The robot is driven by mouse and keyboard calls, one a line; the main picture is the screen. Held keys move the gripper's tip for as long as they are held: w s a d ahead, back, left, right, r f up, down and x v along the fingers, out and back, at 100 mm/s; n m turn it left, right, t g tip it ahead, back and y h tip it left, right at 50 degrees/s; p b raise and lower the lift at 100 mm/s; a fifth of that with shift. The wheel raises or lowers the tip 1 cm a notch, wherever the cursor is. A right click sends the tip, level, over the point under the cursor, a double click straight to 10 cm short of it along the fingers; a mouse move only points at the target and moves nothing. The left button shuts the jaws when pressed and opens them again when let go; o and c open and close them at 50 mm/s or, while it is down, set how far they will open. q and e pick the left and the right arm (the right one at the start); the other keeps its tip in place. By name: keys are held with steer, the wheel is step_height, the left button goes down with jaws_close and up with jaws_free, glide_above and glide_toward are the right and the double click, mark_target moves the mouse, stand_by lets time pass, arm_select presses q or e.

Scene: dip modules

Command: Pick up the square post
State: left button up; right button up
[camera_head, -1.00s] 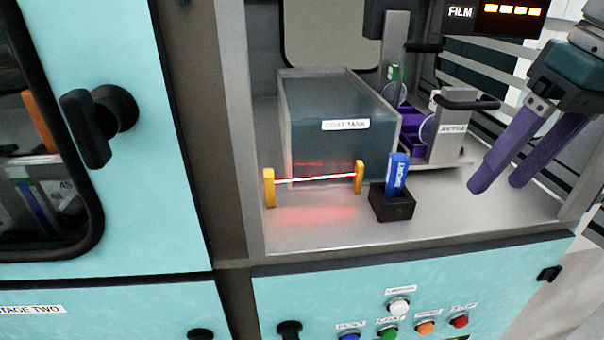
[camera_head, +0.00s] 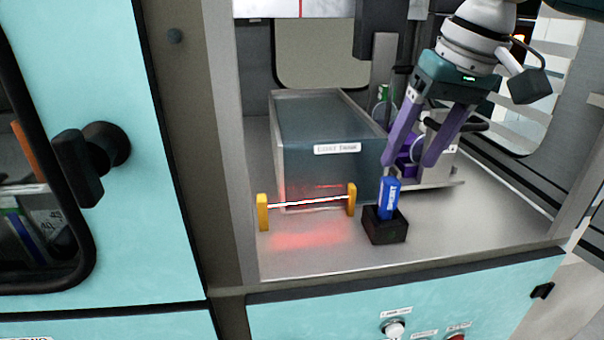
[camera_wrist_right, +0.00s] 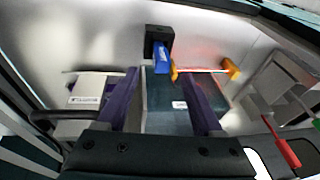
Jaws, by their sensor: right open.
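The square post (camera_head: 389,196) is blue with a white label and stands in a small black holder (camera_head: 386,231) on the metal deck. Its lower end is hidden in the holder. In the right wrist view, the post (camera_wrist_right: 174,57) shows ahead of and between the fingertips. My right gripper (camera_head: 409,163) is open and empty, its purple fingers pointing down above and slightly behind the post, apart from it. My left gripper is not in view.
A glassy coat tank (camera_head: 322,115) stands behind and left of the holder. Two yellow uprights (camera_head: 351,199) with a glowing red beam between them stand close to the holder's left. A labelled grey unit (camera_head: 434,170) is behind right. The front-right deck is clear.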

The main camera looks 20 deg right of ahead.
mark_target(392, 180)
steer(key=shift+w+a+f, duration=0.15)
steer(key=shift+w+f, duration=0.05)
steer(key=shift+w, duration=0.2)
steer(key=x, duration=0.4)
steer(key=shift+w+f+p, duration=0.1)
steer(key=shift+f+p, duration=0.2)
steer(key=shift+f, duration=0.05)
steer(key=shift+c, duration=0.2)
jaws_close()
steer(key=shift+a, duration=0.1)
stand_by(0.5)
